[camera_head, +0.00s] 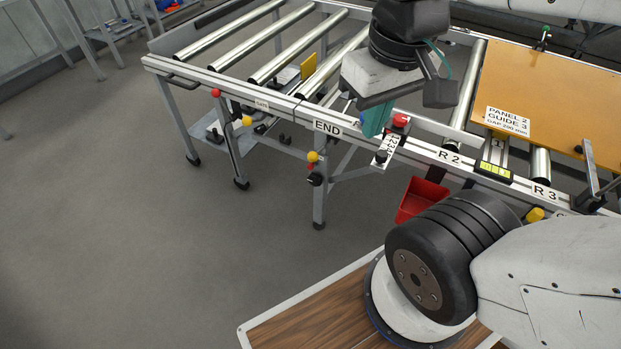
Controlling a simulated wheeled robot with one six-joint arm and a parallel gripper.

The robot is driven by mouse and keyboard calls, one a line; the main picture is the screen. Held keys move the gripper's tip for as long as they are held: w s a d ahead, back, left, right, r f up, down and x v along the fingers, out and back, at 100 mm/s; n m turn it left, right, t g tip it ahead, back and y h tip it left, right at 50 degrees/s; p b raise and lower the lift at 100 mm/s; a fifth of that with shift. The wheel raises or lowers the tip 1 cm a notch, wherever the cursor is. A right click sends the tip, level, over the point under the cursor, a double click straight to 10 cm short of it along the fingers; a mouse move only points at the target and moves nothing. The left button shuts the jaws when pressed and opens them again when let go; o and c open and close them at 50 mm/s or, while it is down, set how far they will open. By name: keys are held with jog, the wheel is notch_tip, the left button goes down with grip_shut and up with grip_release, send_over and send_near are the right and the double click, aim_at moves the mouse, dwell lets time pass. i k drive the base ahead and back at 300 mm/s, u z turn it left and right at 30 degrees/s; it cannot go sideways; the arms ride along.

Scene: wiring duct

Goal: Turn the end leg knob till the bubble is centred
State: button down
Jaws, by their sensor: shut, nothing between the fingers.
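The END label (327,127) is on the front rail of the roller conveyor, above a grey leg (320,205). On that leg are a black knob (315,179) and, above it, a yellow knob (313,157). A yellow-green level vial (494,170) sits on the rail between R 2 and R 3; its bubble is too small to read. My gripper (375,122) has teal fingers shut and empty, pointing down by the rail, right of the END label. It is above and to the right of the black knob, apart from it.
A red button (400,121) and a numbered tag (387,150) are close beside my fingers. A red bin (421,199) hangs under the rail. An orange panel (550,95) lies on the rollers at right.

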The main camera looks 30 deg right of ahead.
aim_at(314, 180)
jog(key=z, duration=2.6)
jog(key=k, duration=0.8)
jog(key=u, duration=1.35)
jog(key=i, duration=0.5)
jog(key=z, duration=0.05)
